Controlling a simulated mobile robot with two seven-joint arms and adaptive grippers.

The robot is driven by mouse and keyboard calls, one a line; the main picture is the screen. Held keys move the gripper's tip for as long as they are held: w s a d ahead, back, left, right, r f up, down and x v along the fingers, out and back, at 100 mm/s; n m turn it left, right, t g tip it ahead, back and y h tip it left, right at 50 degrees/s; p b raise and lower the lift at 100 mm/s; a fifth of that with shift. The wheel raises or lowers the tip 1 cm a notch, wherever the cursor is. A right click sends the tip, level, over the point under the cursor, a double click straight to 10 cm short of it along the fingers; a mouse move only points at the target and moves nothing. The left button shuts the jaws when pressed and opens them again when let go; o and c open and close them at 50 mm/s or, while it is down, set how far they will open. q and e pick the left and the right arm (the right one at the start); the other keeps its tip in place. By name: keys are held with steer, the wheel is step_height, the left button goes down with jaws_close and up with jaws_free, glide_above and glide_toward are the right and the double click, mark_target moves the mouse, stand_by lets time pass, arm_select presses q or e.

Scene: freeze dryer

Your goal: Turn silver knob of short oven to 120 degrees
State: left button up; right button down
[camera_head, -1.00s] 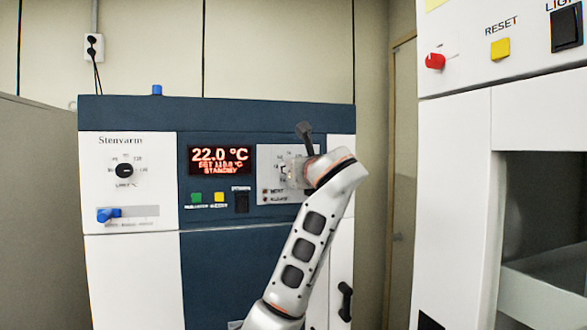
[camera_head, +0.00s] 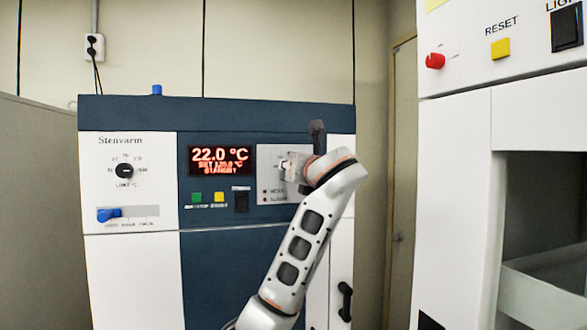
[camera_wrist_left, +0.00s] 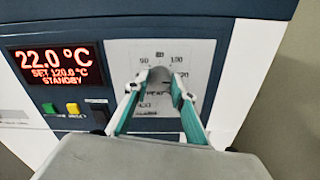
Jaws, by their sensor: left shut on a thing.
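The short oven (camera_head: 130,265) has a blue and white front with a red-lit display (camera_head: 221,160). The display reads 22.0 °C, a set value of about 120 °C with a blurred last digit, and STANDBY. The silver knob (camera_wrist_left: 159,76) sits on a pale dial panel with printed numbers, right of the display (camera_wrist_left: 56,65) in the left wrist view. My left gripper (camera_wrist_left: 160,87) is shut on the knob, a green-lined finger on each side. In the head view my left gripper (camera_head: 292,166) largely hides the knob. My right gripper is not in view.
A black limit dial (camera_head: 124,170) and a blue lever (camera_head: 108,215) are on the oven's left panel. Green (camera_head: 197,197) and yellow (camera_head: 219,197) buttons and a black switch (camera_head: 241,200) lie below the display. A tall white machine (camera_head: 455,180) stands at the right.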

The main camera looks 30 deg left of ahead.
arm_select(q)
steer(key=o, duration=1.1)
steer(key=v, duration=1.2)
steer(key=shift+w, duration=0.1)
